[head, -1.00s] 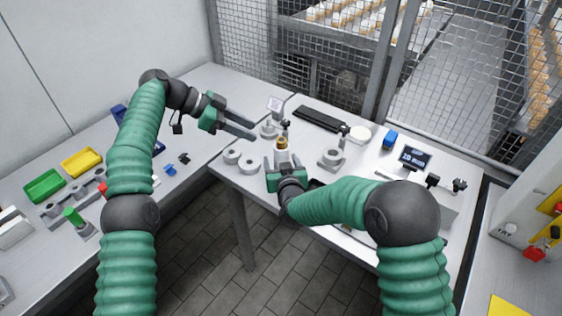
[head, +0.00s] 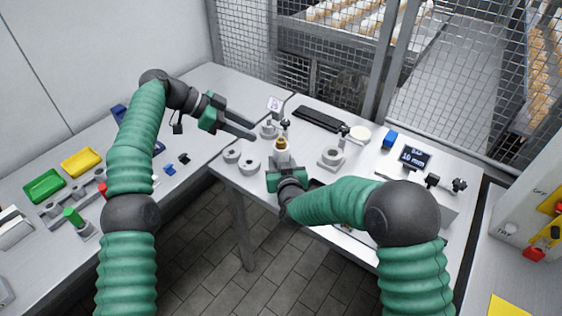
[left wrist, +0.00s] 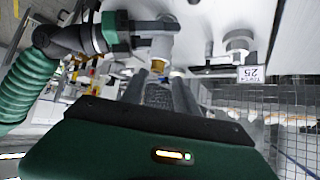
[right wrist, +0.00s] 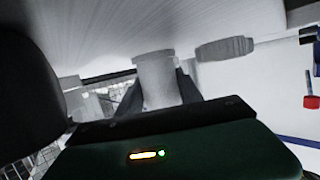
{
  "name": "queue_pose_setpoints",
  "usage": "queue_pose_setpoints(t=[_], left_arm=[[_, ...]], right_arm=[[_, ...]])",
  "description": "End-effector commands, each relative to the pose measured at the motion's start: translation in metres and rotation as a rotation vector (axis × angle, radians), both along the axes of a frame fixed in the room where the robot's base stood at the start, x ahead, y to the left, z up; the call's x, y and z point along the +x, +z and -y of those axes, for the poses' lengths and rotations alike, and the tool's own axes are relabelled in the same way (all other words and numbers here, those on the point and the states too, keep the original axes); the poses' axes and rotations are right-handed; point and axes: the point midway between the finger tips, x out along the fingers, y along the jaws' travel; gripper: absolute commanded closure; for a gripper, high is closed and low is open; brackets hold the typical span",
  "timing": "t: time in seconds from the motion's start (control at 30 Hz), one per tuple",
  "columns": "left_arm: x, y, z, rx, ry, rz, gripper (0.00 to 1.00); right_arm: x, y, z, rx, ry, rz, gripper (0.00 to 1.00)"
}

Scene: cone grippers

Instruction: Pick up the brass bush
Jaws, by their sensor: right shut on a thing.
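The brass bush (head: 282,142) shows as a gold ring at the top of a pale grey cylinder (head: 281,156) above the near edge of the right table. My right gripper (head: 283,164) is shut on this grey cylinder, below the brass ring. The right wrist view shows the cylinder (right wrist: 158,80) between the fingers, with the brass hidden. In the left wrist view the brass bush (left wrist: 160,65) lies beyond my left fingertips. My left gripper (head: 251,130) is open and empty, left of the bush and apart from it.
Two grey rings (head: 249,164) lie left of the bush. A ring-shaped fixture (head: 331,157) stands to its right. A display (head: 414,157) stands at right.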

Motion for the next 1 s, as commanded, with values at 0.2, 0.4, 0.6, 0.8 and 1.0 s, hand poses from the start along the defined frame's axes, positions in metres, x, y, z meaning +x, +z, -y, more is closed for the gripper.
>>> queue_pose_setpoints(t=[0.2,0.4,0.6,0.8,1.0], left_arm=[[0.0,0.0,0.0,0.0,0.001,-0.001,0.6],[-0.002,-0.003,0.006,-0.138,0.135,-0.206,0.48],[-0.007,-0.004,0.02,-0.544,0.521,-0.952,0.48],[-0.015,-0.016,0.021,-0.889,0.857,-1.922,0.48],[-0.032,-0.044,0.018,-1.046,1.026,-2.681,0.48]], right_arm=[[0.0,0.0,0.0,0.0,0.0,0.001,0.99],[0.0,0.0,0.0,0.0,0.0,0.001,0.99],[0.0,0.0,0.0,0.0,0.0,0.001,0.99],[0.0,0.0,0.0,0.0,0.0,0.001,0.99],[0.0,0.0,0.0,0.0,0.0,0.001,0.99]])
